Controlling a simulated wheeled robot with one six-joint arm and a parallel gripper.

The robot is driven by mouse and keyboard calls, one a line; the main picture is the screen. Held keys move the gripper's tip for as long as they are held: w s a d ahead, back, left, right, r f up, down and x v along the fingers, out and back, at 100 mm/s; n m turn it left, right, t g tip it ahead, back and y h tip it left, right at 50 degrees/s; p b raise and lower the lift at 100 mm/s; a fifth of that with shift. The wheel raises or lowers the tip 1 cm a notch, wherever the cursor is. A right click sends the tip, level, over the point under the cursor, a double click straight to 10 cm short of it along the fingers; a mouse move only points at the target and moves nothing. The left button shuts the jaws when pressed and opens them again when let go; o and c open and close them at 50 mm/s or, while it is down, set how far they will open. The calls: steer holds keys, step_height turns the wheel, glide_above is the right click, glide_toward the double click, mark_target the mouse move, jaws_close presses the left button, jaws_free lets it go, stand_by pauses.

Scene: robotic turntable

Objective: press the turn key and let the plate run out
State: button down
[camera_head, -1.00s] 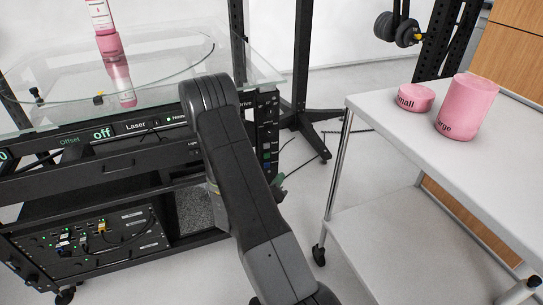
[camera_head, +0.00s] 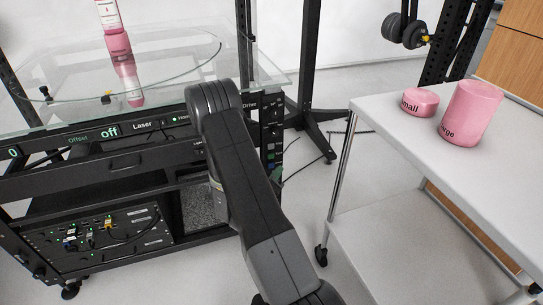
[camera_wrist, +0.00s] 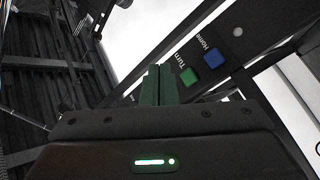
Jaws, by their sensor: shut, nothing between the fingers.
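The green key labelled Turn (camera_wrist: 188,77) shows in the wrist view on a dark panel, beside the blue Home key (camera_wrist: 214,58). My gripper (camera_wrist: 160,85) is shut and empty. Its fingertips appear just left of the Turn key; I cannot tell whether they touch the panel.
The black rack (camera_head: 100,163) carries displays, one reading "off". A white cart (camera_head: 385,128) at right holds a small pink cylinder (camera_head: 420,102) and a large one (camera_head: 470,113). Headphones (camera_head: 404,28) hang behind. Open floor lies between rack and cart.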

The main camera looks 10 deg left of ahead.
mark_target(271, 156)
steer(key=shift+w+a, duration=0.65)
steer(key=shift+w, duration=0.25)
steer(key=shift+w+a, duration=0.6)
steer(key=shift+w, duration=0.3)
stand_by(0.7)
steer(key=shift+w+a+b, duration=0.2)
steer(key=shift+w+b, duration=0.1)
steer(key=shift+w, duration=0.05)
steer(key=shift+w+a, duration=0.3)
steer(key=shift+w, duration=0.05)
stand_by(0.7)
steer(key=shift+s+d, duration=0.1)
steer(key=shift+s+d+b, duration=0.3)
steer(key=shift+s+d, duration=0.1)
steer(key=shift+s, duration=0.25)
